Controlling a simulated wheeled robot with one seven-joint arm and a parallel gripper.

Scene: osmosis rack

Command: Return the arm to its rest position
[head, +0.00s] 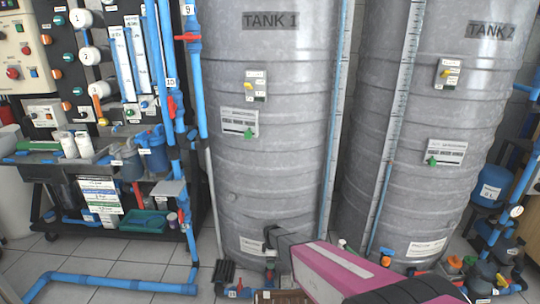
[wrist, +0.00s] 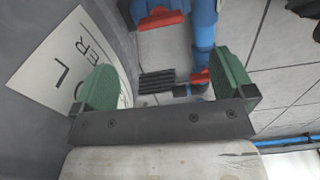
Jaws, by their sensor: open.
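My arm shows in the head view as a pink and grey link (head: 335,272) at the bottom centre, low in front of Tank 1 (head: 270,160). The fingers are hard to make out there. In the wrist view my gripper (wrist: 165,90) has two green fingers wide apart, with nothing between them. Beyond the fingers are a blue pipe (wrist: 205,40) with red valve handles (wrist: 160,18) and a black ribbed part (wrist: 157,80). A white label (wrist: 60,75) on a grey surface is partly behind the left finger.
Tank 2 (head: 430,130) stands to the right. Vertical blue pipes (head: 200,90) rise left of Tank 1. A rack with a control panel (head: 75,70) and a black cart (head: 90,170) stands at the left. A blue pipe (head: 110,284) runs low along the tiled floor. Open floor (head: 130,262) shows at the lower left.

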